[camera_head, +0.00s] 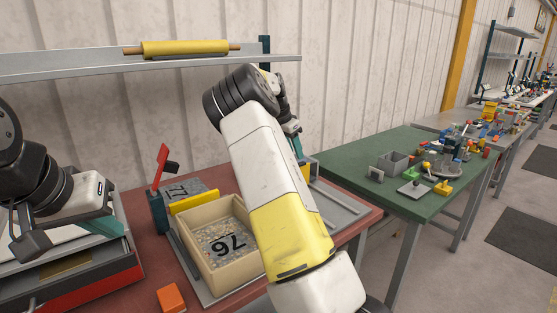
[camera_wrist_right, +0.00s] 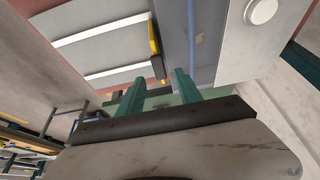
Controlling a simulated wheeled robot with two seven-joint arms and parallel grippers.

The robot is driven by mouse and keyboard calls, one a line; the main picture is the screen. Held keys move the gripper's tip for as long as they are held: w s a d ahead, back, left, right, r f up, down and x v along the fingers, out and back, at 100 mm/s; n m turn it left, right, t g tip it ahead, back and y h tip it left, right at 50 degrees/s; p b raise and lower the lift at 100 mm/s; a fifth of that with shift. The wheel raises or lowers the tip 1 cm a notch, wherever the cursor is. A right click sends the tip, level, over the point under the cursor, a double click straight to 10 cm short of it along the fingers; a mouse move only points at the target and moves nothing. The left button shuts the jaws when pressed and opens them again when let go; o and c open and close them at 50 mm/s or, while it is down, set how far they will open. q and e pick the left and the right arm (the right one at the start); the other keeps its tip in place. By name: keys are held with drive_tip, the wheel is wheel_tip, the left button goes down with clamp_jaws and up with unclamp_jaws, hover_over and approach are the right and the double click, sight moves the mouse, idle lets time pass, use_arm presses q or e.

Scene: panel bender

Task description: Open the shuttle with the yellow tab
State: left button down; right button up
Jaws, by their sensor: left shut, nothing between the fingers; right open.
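My right gripper shows in the right wrist view (camera_wrist_right: 158,92) with its two teal fingers spread and nothing between them. A yellow bar with a dark end (camera_wrist_right: 155,48), possibly the yellow tab, lies along the edge of a grey panel with white strips just beyond the fingertips. I cannot tell whether they touch. In the head view, my right arm hides most of that gripper. A yellow strip (camera_head: 194,202) stands behind the wooden box, and a smaller yellow piece (camera_head: 312,165) shows right of my arm. Which belongs to the shuttle is unclear. My left gripper (camera_head: 104,228) is shut and empty at the left.
A wooden box of gravel marked with dark digits (camera_head: 213,272) sits on the red table. A red lever (camera_head: 161,165) stands on a teal post left of it. An orange block (camera_head: 171,298) lies in front. A green table (camera_head: 350,160) with parts stands to the right.

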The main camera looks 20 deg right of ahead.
drive_tip(key=shift+x, duration=2.4)
drive_tip(key=shift+c, duration=0.4)
clamp_jaws()
